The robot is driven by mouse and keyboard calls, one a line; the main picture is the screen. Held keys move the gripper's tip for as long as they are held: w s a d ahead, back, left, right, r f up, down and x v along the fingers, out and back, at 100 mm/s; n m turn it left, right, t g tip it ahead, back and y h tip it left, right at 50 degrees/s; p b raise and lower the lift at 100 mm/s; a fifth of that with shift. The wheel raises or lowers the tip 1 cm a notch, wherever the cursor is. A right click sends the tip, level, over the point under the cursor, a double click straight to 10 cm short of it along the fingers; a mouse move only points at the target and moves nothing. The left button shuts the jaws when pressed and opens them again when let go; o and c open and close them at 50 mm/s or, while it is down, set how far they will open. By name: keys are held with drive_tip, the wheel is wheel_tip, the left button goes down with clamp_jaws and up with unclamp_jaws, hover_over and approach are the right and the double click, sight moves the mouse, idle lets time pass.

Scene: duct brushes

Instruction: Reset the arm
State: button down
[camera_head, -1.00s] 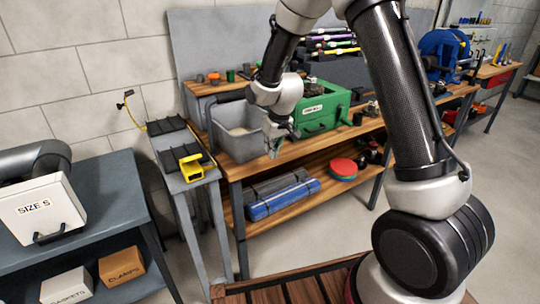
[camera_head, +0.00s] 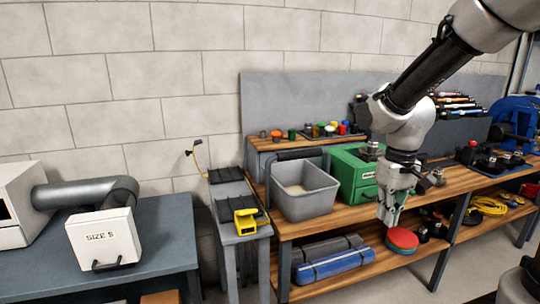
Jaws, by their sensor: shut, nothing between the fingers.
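My gripper (camera_head: 391,217) hangs from my arm at the right of the head view, pointing down. Its fingers are shut with nothing between them. It is in front of the wooden workbench (camera_head: 325,224), to the right of the grey bin (camera_head: 305,203) and in front of the green box (camera_head: 346,178). In the picture its tips are just above the red disc on the lower shelf; I cannot tell the exact distance.
A narrow grey stand with a yellow device (camera_head: 245,221) is left of the bench. A blue-grey table (camera_head: 170,245) with a white SIZE S box (camera_head: 103,240) stands at the left. Blue and grey rolls (camera_head: 333,263) and a red disc (camera_head: 401,239) lie on the lower shelf.

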drive_tip(key=s+d+r+m+t, duration=0.1)
drive_tip(key=s+d+r+t, duration=0.1)
drive_tip(key=s+d+r, duration=0.2)
drive_tip(key=s+d+r+m+t, duration=0.1)
drive_tip(key=s+d+r+t, duration=0.1)
drive_tip(key=s+r, duration=0.4)
drive_tip(key=shift+s+d+r+m, duration=0.25)
drive_tip(key=shift+s+d, duration=0.6)
drive_tip(key=shift+s, duration=1.05)
